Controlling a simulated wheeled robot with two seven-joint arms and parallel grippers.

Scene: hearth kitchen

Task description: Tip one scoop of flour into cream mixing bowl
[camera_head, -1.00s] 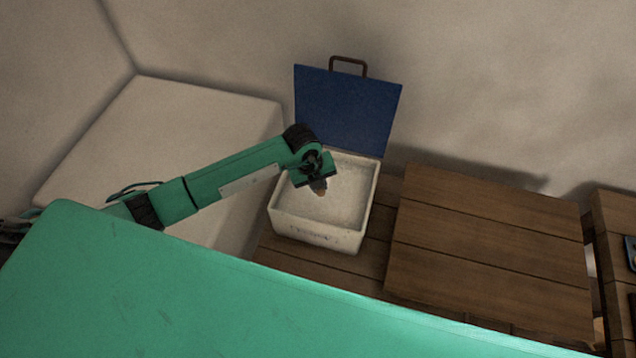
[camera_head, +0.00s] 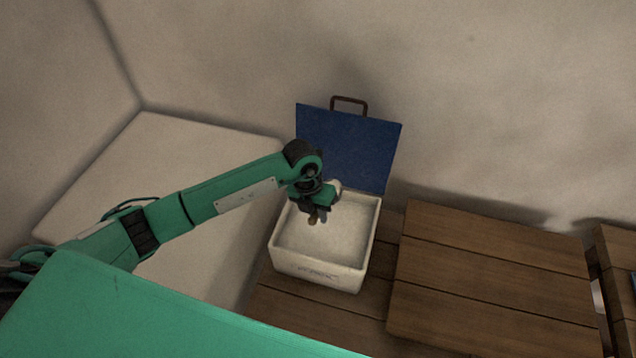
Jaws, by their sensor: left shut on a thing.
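My left gripper (camera_head: 313,216) points down over the open cream flour bin (camera_head: 318,269). It is shut on a small brown piece, which looks like the handle of the scoop (camera_head: 313,220). A pale rounded shape (camera_head: 336,186) shows just behind the gripper at the bin's back rim; I cannot tell if it is the scoop's head. Pale flour (camera_head: 345,225) covers the inside of the bin. The bin's blue lid (camera_head: 350,145) stands open at the back. The cream mixing bowl is not in view, and neither is my right gripper.
The bin stands on a wooden plank surface (camera_head: 300,312). A raised wooden board (camera_head: 490,275) to its right is bare. A pale block (camera_head: 160,170) lies to the left, and a plain wall (camera_head: 480,90) rises behind. Another wooden piece (camera_head: 618,255) is at the right edge.

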